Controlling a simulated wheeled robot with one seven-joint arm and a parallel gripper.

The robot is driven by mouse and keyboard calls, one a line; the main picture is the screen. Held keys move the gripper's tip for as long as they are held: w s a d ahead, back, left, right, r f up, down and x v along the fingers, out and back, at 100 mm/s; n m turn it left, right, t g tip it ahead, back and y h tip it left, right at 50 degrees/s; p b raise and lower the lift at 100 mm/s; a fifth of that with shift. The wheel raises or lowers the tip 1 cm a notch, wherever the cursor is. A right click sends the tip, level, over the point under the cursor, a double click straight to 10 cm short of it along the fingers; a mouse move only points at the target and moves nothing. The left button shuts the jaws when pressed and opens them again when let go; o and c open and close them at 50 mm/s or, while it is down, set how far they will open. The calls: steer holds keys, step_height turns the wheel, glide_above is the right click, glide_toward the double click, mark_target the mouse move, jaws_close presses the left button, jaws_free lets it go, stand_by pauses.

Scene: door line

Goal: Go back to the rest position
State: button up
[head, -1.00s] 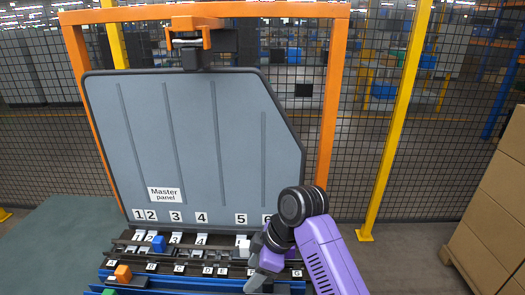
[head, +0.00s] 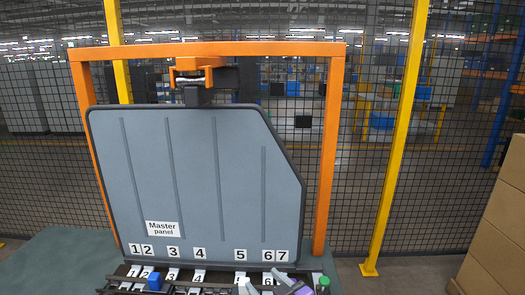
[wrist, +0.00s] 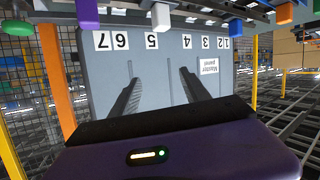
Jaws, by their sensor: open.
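My gripper (wrist: 161,88) is open in the wrist view, its two dark fingers apart with nothing between them. The grey master panel (wrist: 215,88) shows upside down behind the fingers. In the head view, only a small purple and grey part of my arm shows at the bottom edge, in front of the numbered rail; the fingertips are not clear there. The upright master panel (head: 200,190) hangs in an orange frame (head: 337,140), with number labels along its lower edge.
A blue block (head: 154,281), a white block (head: 243,283) and a green block (head: 323,283) sit along the rail. An orange block (wrist: 284,12) shows in the wrist view. A mesh fence with yellow posts (head: 395,140) stands behind. Stacked boxes (head: 500,230) stand at the right.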

steer(key=s+d+m+h, duration=0.2)
steer(key=s+d, duration=0.4)
steer(key=s, duration=0.9)
steer(key=s+d+m+t+h, duration=0.1)
steer(key=s+d, duration=0.6)
steer(key=s, duration=0.8)
steer(key=s+d+m+t+h, duration=0.1)
steer(key=s+d+m+h, duration=0.2)
steer(key=s, duration=1.2)
steer(key=d, duration=0.3)
steer(key=shift+s+d+f+m, duration=0.15)
steer(key=shift+s+f+m, duration=0.2)
steer(key=shift+m, duration=0.05)
